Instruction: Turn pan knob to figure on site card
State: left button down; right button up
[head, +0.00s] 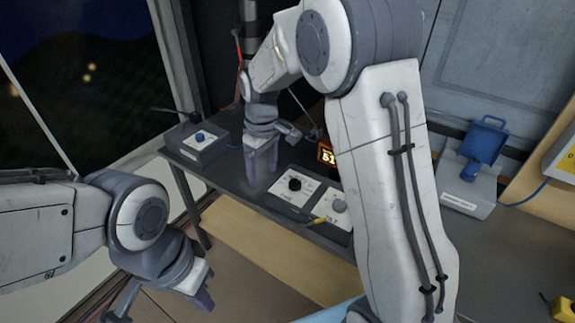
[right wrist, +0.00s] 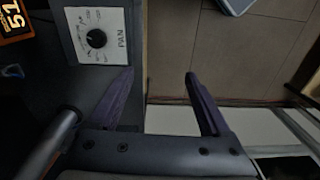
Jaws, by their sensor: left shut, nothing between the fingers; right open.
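The pan knob (head: 294,184) is a round black knob on a white dial plate. In the right wrist view the knob (right wrist: 96,38) sits on its dial, labelled PAN, left of my fingers. My right gripper (head: 262,170) is open and empty, apart from the knob, left of it in the head view. Its two purple fingers also show in the right wrist view (right wrist: 160,75). My left gripper (head: 204,299) is shut and empty at the lower left, away from the panel. I cannot make out a site card for certain.
A grey knob (head: 338,205) sits beside the pan dial. An orange display (head: 325,153) reading 51 stands behind. A blue lever device (head: 483,145) is at right. My right arm hides the middle.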

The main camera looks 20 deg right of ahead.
jog(key=p, duration=0.2)
send_over(295, 183)
notch_tip(295, 183, down, 4)
pick_arm(q)
notch_tip(295, 183, up, 5)
jog(key=shift+r+p, duration=0.1)
jog(key=shift+p, duration=1)
pick_arm(e)
notch_tip(295, 183, down, 11)
jog(key=shift+w+r, duration=0.1)
jog(key=shift+r, duration=0.1)
jog(key=shift+c, duration=0.4)
grip_shut()
jog(key=shift+f+m+b, duration=0.15)
jog(key=shift+m+b, duration=0.5)
jog(key=shift+m, duration=0.35)
pick_arm(q)
notch_tip(295, 183, down, 2)
jog(key=shift+d+f+b, duration=0.1)
jog(key=shift+f+b, duration=0.05)
jog(key=shift+b, duration=0.3)
pick_arm(e)
jog(key=m, duration=0.3)
jog(key=shift+o, duration=0.4)
grip_release()
